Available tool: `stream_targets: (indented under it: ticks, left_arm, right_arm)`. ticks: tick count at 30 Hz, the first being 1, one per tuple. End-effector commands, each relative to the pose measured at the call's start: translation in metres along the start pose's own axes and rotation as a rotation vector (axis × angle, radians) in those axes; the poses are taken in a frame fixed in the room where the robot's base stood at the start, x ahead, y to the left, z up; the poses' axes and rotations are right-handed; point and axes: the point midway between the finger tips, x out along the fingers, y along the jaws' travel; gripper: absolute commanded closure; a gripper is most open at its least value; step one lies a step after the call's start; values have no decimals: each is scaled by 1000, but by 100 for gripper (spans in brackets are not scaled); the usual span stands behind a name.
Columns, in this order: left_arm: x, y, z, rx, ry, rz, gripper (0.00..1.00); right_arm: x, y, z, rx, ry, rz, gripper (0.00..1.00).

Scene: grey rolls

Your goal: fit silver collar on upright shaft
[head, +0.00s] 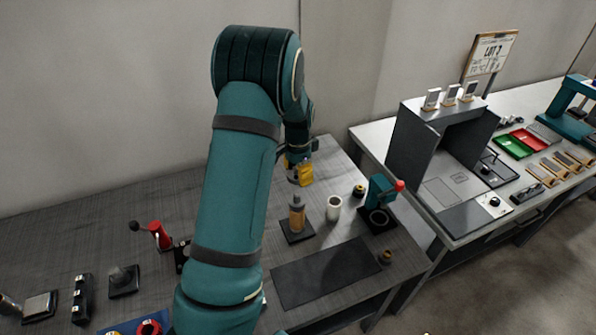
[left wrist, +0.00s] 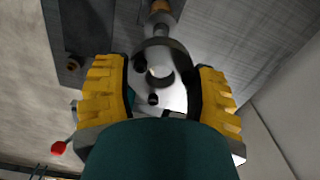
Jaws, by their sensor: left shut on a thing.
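My left gripper (head: 300,174) has yellow fingers and is above the table, a little behind and above an upright tan post with a narrower top (head: 297,216), which looks like the shaft. The post stands on a dark square base (head: 298,234). In the left wrist view, the gripper (left wrist: 162,90) is shut on a round silver piece, the collar (left wrist: 172,45), between its fingers. Part of the collar is hidden by the fingers. My right gripper is not in view.
A white cup (head: 334,208) stands just right of the post. A teal press with a red knob (head: 381,193) is farther right. A dark mat (head: 325,273) lies in front. A red-handled tool (head: 159,236) stands at left, and a grey box-like station (head: 412,150) on the right table.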

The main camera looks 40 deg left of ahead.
Motion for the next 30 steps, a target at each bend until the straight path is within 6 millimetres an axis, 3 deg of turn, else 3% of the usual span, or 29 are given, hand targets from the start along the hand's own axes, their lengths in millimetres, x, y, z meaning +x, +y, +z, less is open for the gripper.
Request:
stream_targets:
  ticks: [8, 24, 30]
  left_arm:
    - [7, 0, 1, -1, 3, 1, 83]
    - [52, 0, 1, -1, 3, 0, 83]
    - [57, 0, 0, 0, 3, 0, 83]
  right_arm:
    - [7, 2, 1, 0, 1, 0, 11]
    - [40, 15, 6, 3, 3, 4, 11]
    - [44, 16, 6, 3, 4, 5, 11]
